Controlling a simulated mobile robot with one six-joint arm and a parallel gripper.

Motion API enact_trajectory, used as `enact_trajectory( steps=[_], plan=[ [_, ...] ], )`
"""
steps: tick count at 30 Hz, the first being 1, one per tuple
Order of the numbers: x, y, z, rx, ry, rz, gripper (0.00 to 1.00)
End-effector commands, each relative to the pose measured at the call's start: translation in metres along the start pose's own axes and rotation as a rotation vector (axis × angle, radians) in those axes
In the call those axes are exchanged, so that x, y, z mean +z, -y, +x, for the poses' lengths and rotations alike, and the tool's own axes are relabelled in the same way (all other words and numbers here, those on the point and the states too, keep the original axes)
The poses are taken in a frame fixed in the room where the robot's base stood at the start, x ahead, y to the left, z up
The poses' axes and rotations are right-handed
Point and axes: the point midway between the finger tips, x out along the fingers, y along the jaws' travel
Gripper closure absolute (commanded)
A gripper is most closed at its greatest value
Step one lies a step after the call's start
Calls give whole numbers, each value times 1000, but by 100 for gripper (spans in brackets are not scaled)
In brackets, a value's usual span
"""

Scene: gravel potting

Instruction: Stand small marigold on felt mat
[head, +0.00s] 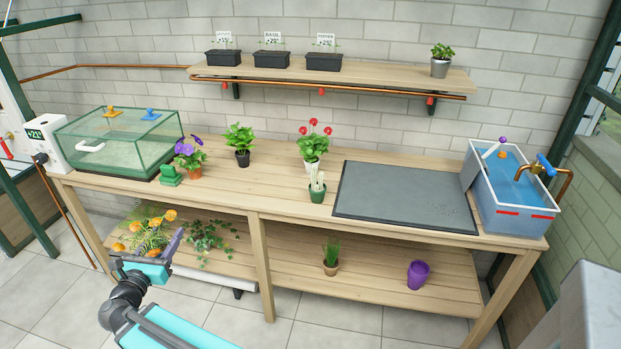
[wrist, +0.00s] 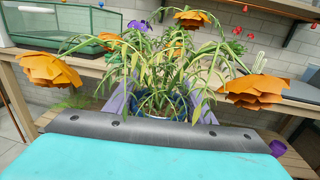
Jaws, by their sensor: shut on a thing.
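The small marigold (head: 150,232) has orange blooms and thin drooping leaves. In the wrist view the marigold (wrist: 160,75) fills the space ahead, its blue pot (wrist: 160,110) between the two purple fingers. My gripper (head: 165,253) is shut on this pot and holds the plant in front of the bench, at the left. The fingers and leaves hide most of the pot. The dark grey felt mat (head: 400,196) lies flat on the right part of the bench top, far right of my gripper, with no plant on it.
Nearby are a red-flowered plant (head: 313,148), a purple-flowered plant (head: 190,158) and a glass tank (head: 118,140). A water tub (head: 510,195) stands right of the mat. The lower shelf (head: 390,275) holds several pots.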

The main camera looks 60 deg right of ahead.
Motion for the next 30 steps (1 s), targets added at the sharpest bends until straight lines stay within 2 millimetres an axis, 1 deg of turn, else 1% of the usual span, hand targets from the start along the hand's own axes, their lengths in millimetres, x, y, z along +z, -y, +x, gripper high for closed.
enact_trajectory(
  steps=[1, 3, 11, 12, 17, 23, 30],
  plan=[
    [5, 10, 12, -17, 1, -1, 78],
    [7, 23, 27, -36, 2, -1, 78],
    [14, 73, 78, -106, 2, -1, 78],
    [15, 81, 85, -118, 3, -1, 78],
    [18, 115, 113, -160, 3, -2, 78],
    [23, 161, 144, -214, 5, -2, 78],
    [28, 220, 177, -278, 5, -3, 78]
  ],
)
